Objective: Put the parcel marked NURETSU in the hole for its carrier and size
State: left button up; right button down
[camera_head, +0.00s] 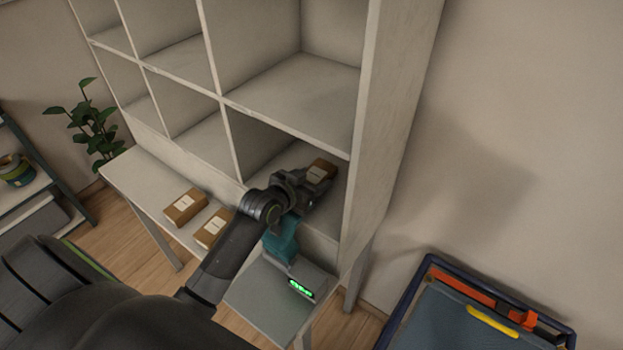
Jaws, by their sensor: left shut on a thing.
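A small brown parcel (321,171) with a pale label is held at the tip of my left gripper (314,182), which is shut on it. The parcel is at the opening of the bottom right hole (262,143) of the pale shelf unit (385,120). I cannot tell whether it touches the hole's floor. The label is too small to read, so I cannot tell whether it says NURETSU. Any carrier or size marks on the holes cannot be made out. My right gripper is not in view.
Two brown parcels (185,207) (212,230) lie on the pale ledge (140,175) left of my left arm. A teal and grey device with a green display (301,288) stands below my gripper. A blue-edged tray (430,330) is at lower right, a plant (88,125) at left.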

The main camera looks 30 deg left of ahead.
pick_arm(q)
jog(key=o, duration=1)
jog(key=shift+f, duration=0.1)
jog(key=shift+c, duration=0.2)
jog(key=shift+o, duration=0.5)
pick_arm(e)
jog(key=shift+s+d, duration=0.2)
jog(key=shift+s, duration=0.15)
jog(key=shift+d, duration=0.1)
pick_arm(q)
jog(key=b+v, duration=0.1)
jog(key=v, duration=1.1)
jog(key=shift+r, duration=0.2)
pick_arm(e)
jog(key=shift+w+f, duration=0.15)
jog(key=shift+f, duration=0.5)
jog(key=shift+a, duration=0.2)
pick_arm(q)
jog(key=shift+s+f, duration=0.1)
